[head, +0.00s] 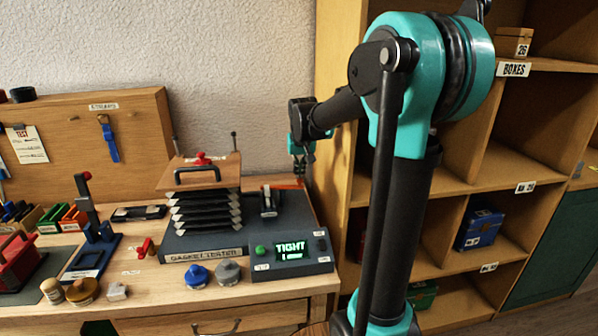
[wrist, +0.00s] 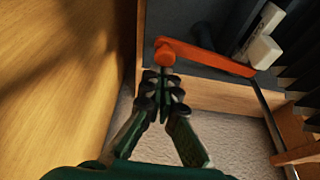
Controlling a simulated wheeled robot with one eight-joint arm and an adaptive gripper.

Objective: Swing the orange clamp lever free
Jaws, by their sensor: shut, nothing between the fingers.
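The orange clamp lever (wrist: 212,58) crosses the upper part of the wrist view, its rounded end at the left. In the head view the lever (head: 287,186) is a small orange bar at the back right of the gasket tester (head: 205,243). My gripper (wrist: 167,80) is shut and empty, its fingertips close by the lever's rounded end. I cannot tell whether they touch it. In the head view my gripper (head: 299,172) hangs by the back right edge of the tester. The tester's display (head: 291,248) reads "TIGHT".
A wooden shelf unit (head: 335,130) stands close to the right of my gripper. On the tester, a bellows stack (head: 205,210) under a wooden plate stands left of the lever. Blue and grey knobs (head: 228,271) lie in front. The textured wall is behind.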

